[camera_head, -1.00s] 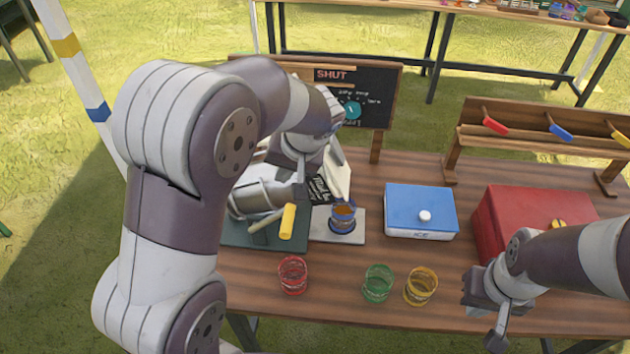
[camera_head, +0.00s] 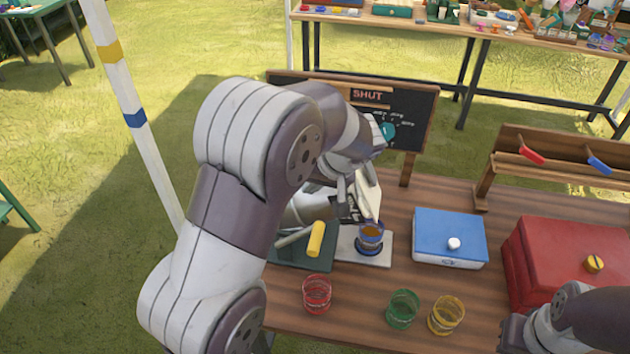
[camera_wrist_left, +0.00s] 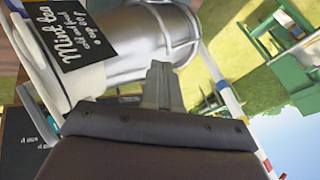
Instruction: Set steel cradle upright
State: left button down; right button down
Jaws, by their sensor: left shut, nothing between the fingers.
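The steel cradle (camera_head: 308,209) shows as a grey metal cylinder behind my left arm, largely hidden. It lies over a dark green base, with a yellow-ended lever (camera_head: 316,238) in front. In the left wrist view a banded steel cylinder (camera_wrist_left: 150,35) fills the top, beside a black mint-tea label (camera_wrist_left: 68,38) and a white board. My left gripper (camera_head: 344,190) is at the cylinder's right end in the head view. Its fingers (camera_wrist_left: 161,72) are shut and empty, overlapping the steel in the wrist view; contact is unclear. My right gripper (camera_head: 512,335) is cut off at the bottom.
A blue-banded cup (camera_head: 370,238) stands on a pale plate beside the base. Red (camera_head: 317,293), green (camera_head: 403,308) and yellow (camera_head: 446,315) cups stand along the front. A blue ice box (camera_head: 449,236) and red box (camera_head: 570,255) are to the right; a chalkboard (camera_head: 415,120) stands behind.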

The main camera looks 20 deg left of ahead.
pick_arm(q)
send_over(294, 217)
jog(key=w+d, duration=0.1)
jog(key=w, duration=0.2)
jog(key=f, duration=0.4)
jog(key=shift+s+f+p, duration=0.25)
jog(key=shift+p, duration=0.05)
jog(key=shift+s+a+r, duration=0.15)
jog(key=shift+a, duration=0.25)
jog(key=shift+s+a+r, duration=0.1)
jog(key=shift+a+r, duration=0.05)
jog(key=shift+a, duration=0.25)
